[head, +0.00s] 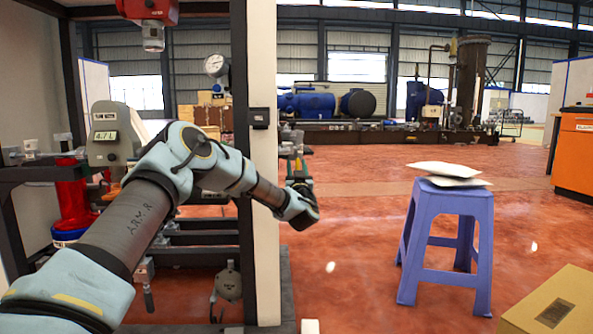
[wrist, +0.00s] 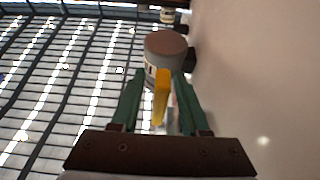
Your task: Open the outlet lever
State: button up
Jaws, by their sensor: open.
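A yellow lever (wrist: 161,95) stands between the two green fingers of my gripper (wrist: 159,76) in the wrist view. I take it to be the outlet lever. The fingers are open, one on each side of it; I cannot tell whether either touches it. A round grey-brown body (wrist: 165,46) with a pale side is just beyond the fingertips. In the head view my gripper (head: 298,166) is beside the right edge of the white upright panel, pointing up and away. The lever is too small there to make out clearly.
A flow meter (head: 105,136) reading 4.7 L stands on the dark frame at left, near a red cylinder (head: 71,196). The white panel (head: 263,200) is close to my forearm. A purple stool (head: 447,225) and a cardboard box (head: 550,305) stand at right. Red floor between is clear.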

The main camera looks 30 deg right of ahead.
jog(key=shift+w, duration=0.1)
jog(key=shift+c, duration=0.2)
grip_shut()
dwell(1.2)
